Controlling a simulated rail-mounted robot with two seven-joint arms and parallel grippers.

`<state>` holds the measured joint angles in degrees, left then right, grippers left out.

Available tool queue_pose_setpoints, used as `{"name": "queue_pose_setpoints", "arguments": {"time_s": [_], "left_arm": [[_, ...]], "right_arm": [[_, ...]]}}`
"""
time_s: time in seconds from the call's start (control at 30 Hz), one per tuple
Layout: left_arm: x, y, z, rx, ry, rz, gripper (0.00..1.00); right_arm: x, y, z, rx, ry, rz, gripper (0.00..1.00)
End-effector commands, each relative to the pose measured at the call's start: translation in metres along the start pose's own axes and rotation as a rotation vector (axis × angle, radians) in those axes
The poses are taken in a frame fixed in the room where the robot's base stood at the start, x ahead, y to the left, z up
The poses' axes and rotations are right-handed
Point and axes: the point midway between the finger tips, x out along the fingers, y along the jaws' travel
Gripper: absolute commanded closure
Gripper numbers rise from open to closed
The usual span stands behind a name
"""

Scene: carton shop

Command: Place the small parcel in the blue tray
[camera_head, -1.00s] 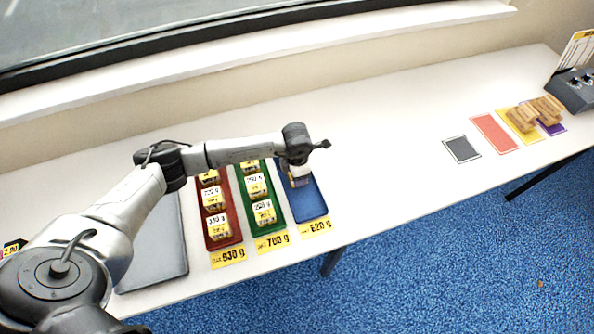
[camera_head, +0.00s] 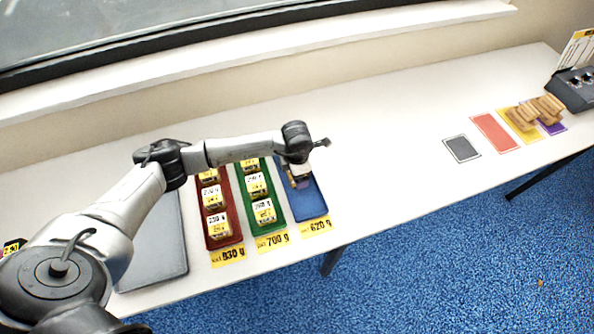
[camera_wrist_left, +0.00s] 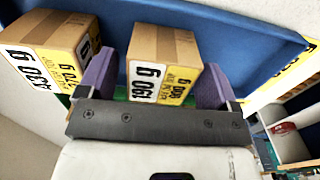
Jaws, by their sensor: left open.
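The blue tray (camera_head: 312,208) lies at the right end of the row of trays, with my left gripper (camera_head: 299,183) low over it. In the left wrist view the blue tray (camera_wrist_left: 240,40) has a small brown parcel labelled 190 g (camera_wrist_left: 165,50) on it. This parcel stands between the purple fingers of my open left gripper (camera_wrist_left: 157,72). A larger parcel labelled 430 g (camera_wrist_left: 45,40) is beside it, to the left of the left finger. In the head view the arm mostly hides these parcels. My right gripper is not in view.
A green tray (camera_head: 278,212) and a red tray (camera_head: 229,240), both holding labelled parcels, stand to the left. A grey mat (camera_head: 165,272) lies farther left. Coloured pads, including a red pad (camera_head: 494,132), and wooden pieces (camera_head: 541,109) are at the right. The table's middle is clear.

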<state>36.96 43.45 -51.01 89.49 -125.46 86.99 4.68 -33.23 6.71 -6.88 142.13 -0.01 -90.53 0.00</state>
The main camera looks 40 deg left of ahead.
Motion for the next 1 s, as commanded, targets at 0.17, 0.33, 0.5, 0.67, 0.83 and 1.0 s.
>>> {"name": "queue_pose_setpoints", "arguments": {"time_s": [0.17,0.33,0.5,0.67,0.83,1.0], "left_arm": [[-0.029,0.001,0.001,0.001,-0.006,0.003,0.15],[-0.061,0.001,0.001,0.001,-0.006,0.004,0.15],[-0.089,0.001,0.001,0.000,-0.005,0.002,0.15],[-0.107,0.001,0.001,0.001,-0.004,0.002,0.15],[-0.116,0.001,0.000,-0.001,-0.003,0.002,0.15],[-0.118,0.000,0.000,-0.001,-0.002,0.001,0.15]], "right_arm": [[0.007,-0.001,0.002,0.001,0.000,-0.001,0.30],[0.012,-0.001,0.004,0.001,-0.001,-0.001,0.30],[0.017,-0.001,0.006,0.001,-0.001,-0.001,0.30],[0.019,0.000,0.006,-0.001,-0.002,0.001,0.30],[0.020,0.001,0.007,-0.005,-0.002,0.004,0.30],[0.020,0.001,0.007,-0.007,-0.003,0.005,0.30]]}}
